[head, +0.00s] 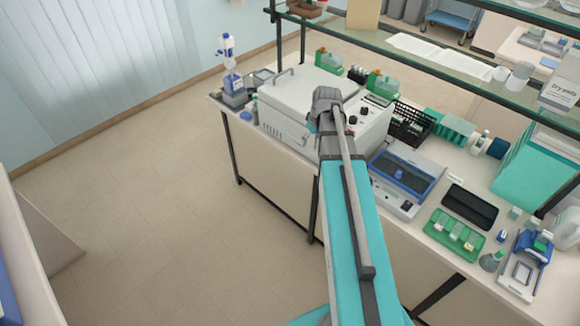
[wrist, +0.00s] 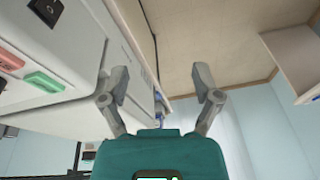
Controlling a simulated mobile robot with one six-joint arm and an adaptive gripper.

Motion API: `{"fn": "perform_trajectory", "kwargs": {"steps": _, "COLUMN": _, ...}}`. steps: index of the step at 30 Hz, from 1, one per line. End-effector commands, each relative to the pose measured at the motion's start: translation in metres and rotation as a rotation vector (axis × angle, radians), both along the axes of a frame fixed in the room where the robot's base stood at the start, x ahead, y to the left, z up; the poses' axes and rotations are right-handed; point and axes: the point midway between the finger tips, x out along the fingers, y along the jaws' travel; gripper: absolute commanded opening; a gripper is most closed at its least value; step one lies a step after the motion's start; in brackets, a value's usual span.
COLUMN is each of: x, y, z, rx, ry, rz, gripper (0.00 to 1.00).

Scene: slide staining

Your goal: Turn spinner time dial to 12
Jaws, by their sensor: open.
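The spinner appears to be the large white machine (head: 290,88) with a handled lid on the bench, at upper centre in the head view. Dark round knobs (head: 364,111) show on its front panel, right of my wrist. In the wrist view a white machine body (wrist: 70,45) fills the upper left. It carries a dark knob (wrist: 46,10), a red button (wrist: 10,58) and a green button (wrist: 44,81). I cannot read any dial setting. My gripper (wrist: 160,76) is open and empty, with the knob apart from its fingers. In the head view my arm hides part of the machine front.
Right of the machine stand a black basket (head: 410,124), a blue-grey device (head: 405,180) and a green slide tray (head: 455,234). A glass shelf (head: 440,68) runs above the bench's back. The floor (head: 150,190) at left is clear.

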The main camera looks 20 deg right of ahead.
Motion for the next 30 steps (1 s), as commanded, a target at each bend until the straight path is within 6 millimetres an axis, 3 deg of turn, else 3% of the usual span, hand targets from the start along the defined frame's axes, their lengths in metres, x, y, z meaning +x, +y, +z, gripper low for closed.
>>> {"fn": "perform_trajectory", "kwargs": {"steps": 18, "x": -0.022, "y": 0.073, "z": -0.043, "rx": -0.006, "ry": 0.071, "rz": -0.042, "gripper": 0.81}}
{"fn": "perform_trajectory", "kwargs": {"steps": 30, "x": -0.029, "y": 0.092, "z": -0.052, "rx": -0.010, "ry": 0.091, "rz": -0.058, "gripper": 0.81}}
